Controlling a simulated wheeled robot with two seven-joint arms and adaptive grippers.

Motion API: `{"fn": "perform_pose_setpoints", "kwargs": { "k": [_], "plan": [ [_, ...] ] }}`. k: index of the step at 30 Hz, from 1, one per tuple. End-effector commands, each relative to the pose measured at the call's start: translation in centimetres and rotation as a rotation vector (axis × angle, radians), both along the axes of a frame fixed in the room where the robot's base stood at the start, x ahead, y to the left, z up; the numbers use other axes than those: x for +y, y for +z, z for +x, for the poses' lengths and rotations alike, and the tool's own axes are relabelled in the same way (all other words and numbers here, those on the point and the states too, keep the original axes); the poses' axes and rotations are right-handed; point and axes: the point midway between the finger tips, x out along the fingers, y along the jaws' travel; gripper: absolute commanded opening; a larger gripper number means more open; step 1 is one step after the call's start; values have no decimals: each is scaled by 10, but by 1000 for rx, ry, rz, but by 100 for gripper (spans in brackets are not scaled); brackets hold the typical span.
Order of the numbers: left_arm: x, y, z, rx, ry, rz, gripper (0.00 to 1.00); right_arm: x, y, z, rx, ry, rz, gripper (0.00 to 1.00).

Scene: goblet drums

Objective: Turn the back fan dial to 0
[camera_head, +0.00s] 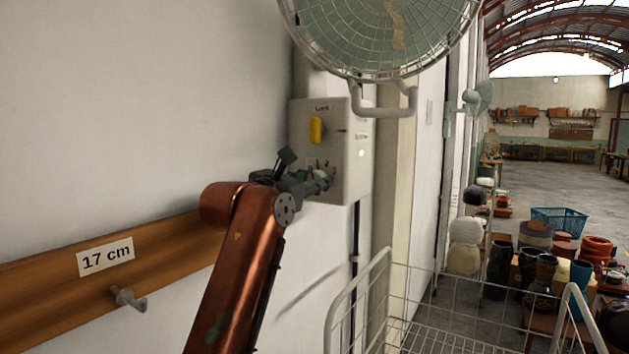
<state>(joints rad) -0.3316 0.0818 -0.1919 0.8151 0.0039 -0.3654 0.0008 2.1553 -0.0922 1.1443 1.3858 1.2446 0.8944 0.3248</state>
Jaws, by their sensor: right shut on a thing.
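A pale grey control box (352,168) is fixed to the wall below a big fan. A yellow knob (316,130) on its upper front stands upright, under a small label that I cannot read surely. My right gripper (326,180) is at the lower part of the box's front, shut on a lower dial there. The gripper hides that dial, so its pointer and setting cannot be read. Small red marks (325,164) show just above the fingers. Which dial is the back fan's cannot be told from the labels. My left gripper is not in view.
A caged fan (380,35) hangs right above the box on a bent bracket (384,108). A wooden rail (60,285) with a "17 cm" sign and a peg is on the wall at left. A white wire cart (362,290) stands below right, with pots and a blue basket (560,221) beyond.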

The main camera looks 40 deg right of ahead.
Motion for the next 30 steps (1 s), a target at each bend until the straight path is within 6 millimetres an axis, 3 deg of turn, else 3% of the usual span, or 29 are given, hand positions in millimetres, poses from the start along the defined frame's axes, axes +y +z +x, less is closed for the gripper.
{"fn": "perform_pose_setpoints", "kwargs": {
  "k": [7, 13, 21, 30],
  "plan": [
    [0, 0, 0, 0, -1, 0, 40, 1, 0, 0, 0, 1, -1, 5],
    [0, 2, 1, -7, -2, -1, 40, 1, 1, 0, 13, 1, -6, 5],
    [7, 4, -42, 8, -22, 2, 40, 1, 5, -1, 107, 1, -47, 5],
    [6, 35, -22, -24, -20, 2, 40, 2, 7, -1, 318, 2, -134, 5]
  ]
}}
